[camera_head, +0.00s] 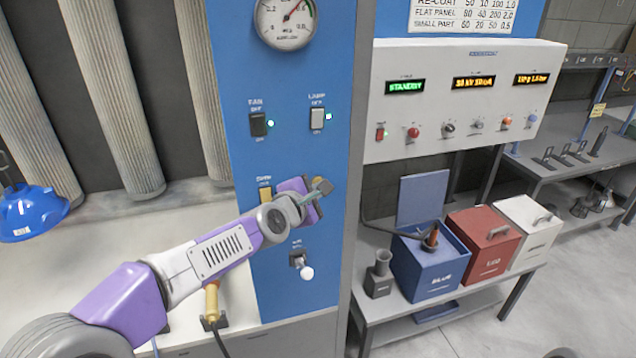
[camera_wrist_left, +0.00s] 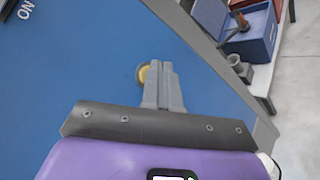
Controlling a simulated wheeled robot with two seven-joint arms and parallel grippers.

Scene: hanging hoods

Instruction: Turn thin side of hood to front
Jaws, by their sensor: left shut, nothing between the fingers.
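A blue hood (camera_head: 32,213) with a small white label hangs at the far left of the head view, its left part cut off by the picture edge. Its top meets a thin hanger. My left gripper (camera_head: 322,188) is far to the right of it, in front of the blue control panel (camera_head: 285,95). In the left wrist view the fingers (camera_wrist_left: 160,68) are together with nothing between them. A round yellow part (camera_wrist_left: 143,74) on the panel shows just behind the fingertips; I cannot tell whether they touch it. My right gripper is out of view.
The panel carries a gauge (camera_head: 286,18), a fan switch (camera_head: 258,124), a lamp switch (camera_head: 317,118) and a lower knob (camera_head: 301,267). A grey control box (camera_head: 450,100) is at right. Below it, blue, red and white bins (camera_head: 485,246) stand on a bench. Ribbed filter columns (camera_head: 110,100) line the back left.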

